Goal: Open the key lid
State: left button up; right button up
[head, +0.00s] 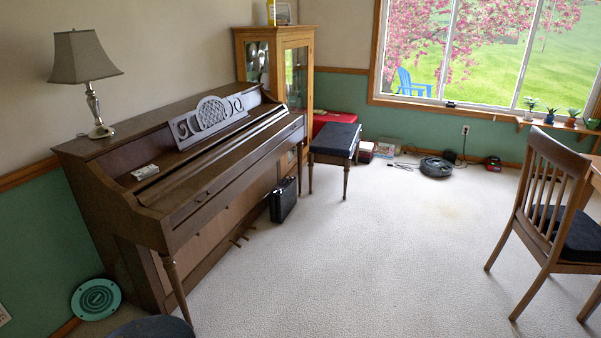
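A dark brown upright piano (110,200) stands against the left wall, angled away from me. Its key lid (228,160) looks shut, as no keys show. A small knob or handle sits on the front of the lid, toward the near end. A grey lattice music stand (211,114) stands upright above the lid. Neither of my grippers is in view.
A lamp (91,92) and a small pale item (145,172) rest on the piano. A dark padded bench (334,140) and black case (283,199) stand near its far end. A wooden chair (538,205) is at the right. Open carpet (370,255) lies before the piano.

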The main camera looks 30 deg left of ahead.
aim_at(178, 194)
jog(key=i+u, duration=0.3)
jog(key=i, duration=0.25)
jog(key=i+l+u, duration=0.25)
jog(key=i, duration=0.3)
jog(key=i+j+u, duration=0.15)
jog(key=u, duration=0.35)
jog(key=i+j+u, duration=0.1)
jog(key=i+u, duration=0.15)
jog(key=u, duration=0.25)
jog(key=i+u, duration=0.2)
jog(key=u, duration=0.25)
jog(key=i+u, duration=0.2)
jog(key=u, duration=0.3)
jog(key=i+l+u, duration=0.15)
jog(key=u, duration=0.35)
